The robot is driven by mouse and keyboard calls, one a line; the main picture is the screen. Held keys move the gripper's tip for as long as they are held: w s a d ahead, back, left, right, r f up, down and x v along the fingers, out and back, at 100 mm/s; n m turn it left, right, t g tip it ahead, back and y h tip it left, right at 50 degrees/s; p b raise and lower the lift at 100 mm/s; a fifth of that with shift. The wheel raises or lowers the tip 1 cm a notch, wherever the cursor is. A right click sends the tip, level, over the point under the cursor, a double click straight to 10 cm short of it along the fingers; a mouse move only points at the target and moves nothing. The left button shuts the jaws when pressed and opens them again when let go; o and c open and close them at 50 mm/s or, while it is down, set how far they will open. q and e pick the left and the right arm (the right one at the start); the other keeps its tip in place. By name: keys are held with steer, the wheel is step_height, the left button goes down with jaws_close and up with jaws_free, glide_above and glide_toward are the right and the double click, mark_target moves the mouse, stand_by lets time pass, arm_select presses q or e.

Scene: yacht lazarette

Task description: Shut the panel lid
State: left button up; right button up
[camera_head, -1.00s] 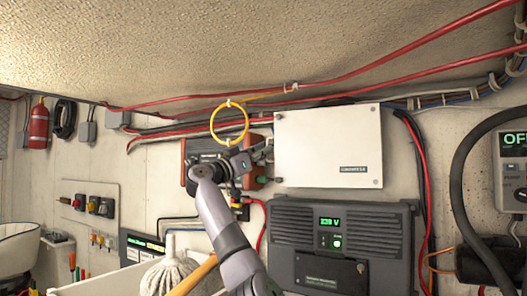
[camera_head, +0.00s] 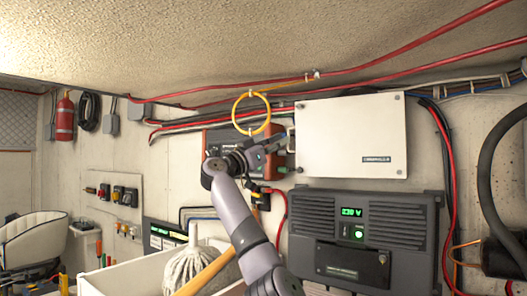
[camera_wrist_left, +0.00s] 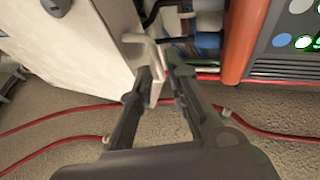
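The panel lid (camera_head: 350,130) is a flat white rectangle with corner screws and a small dark label, high on the wall. In the left wrist view the white lid (camera_wrist_left: 70,50) fills the upper left, and a pale bent handle (camera_wrist_left: 153,60) stands out from its edge. My left gripper (camera_head: 283,150) is at the lid's left edge. My right gripper is out of view.
An orange-and-dark device (camera_head: 220,140) is just left of the lid, behind my gripper. A yellow ring (camera_head: 251,133) hangs above my left wrist. A dark inverter unit (camera_head: 365,235) sits below the lid. Red cables (camera_head: 400,60) run above.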

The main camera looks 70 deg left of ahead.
arm_select(q)
steer(key=v, duration=1)
steer(key=shift+s, duration=0.1)
steer(key=shift+c, duration=0.2)
